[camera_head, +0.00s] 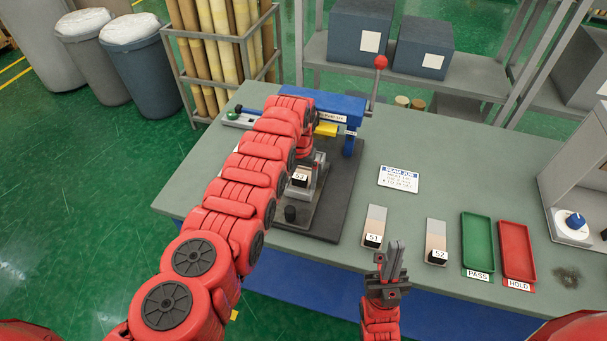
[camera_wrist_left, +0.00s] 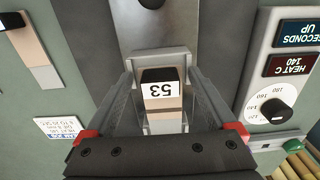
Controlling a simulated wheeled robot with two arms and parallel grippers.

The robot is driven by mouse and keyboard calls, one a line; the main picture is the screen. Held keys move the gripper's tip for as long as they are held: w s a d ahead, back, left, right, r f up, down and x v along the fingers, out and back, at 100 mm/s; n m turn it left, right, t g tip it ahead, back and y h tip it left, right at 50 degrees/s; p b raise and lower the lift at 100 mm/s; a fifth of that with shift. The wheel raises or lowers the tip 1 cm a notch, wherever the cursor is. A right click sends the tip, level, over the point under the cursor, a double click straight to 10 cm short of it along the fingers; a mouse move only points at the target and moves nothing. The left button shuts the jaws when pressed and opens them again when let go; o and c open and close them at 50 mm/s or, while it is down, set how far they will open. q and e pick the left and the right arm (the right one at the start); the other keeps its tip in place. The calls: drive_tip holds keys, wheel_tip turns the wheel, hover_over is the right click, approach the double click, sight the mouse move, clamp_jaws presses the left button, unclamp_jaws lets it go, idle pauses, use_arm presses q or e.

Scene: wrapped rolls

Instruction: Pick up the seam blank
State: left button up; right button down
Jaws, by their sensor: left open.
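Seam blank 53 (camera_head: 300,180), a pale strip with a black end and a white number label, lies at the sealing machine (camera_head: 325,130). It also shows in the left wrist view (camera_wrist_left: 162,90). My left gripper (camera_wrist_left: 160,72) is open, with one finger on each side of blank 53; contact cannot be told. In the head view my left arm hides its fingers. Blank 51 (camera_head: 375,224) and blank 52 (camera_head: 436,240) lie on the table to the right. My right gripper (camera_head: 394,262) points up at the front edge, its fingers close together and empty.
A green PASS tray (camera_head: 478,243) and a red HOLD tray (camera_head: 516,250) sit at the right. A job card (camera_head: 399,178) lies behind the blanks. The machine's red-knobbed lever (camera_head: 380,62) stands up. A dial box (camera_head: 575,200) stands at the right edge.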

use_arm(q)
clamp_jaws()
idle(0.3)
drive_tip(key=shift+r, duration=0.2)
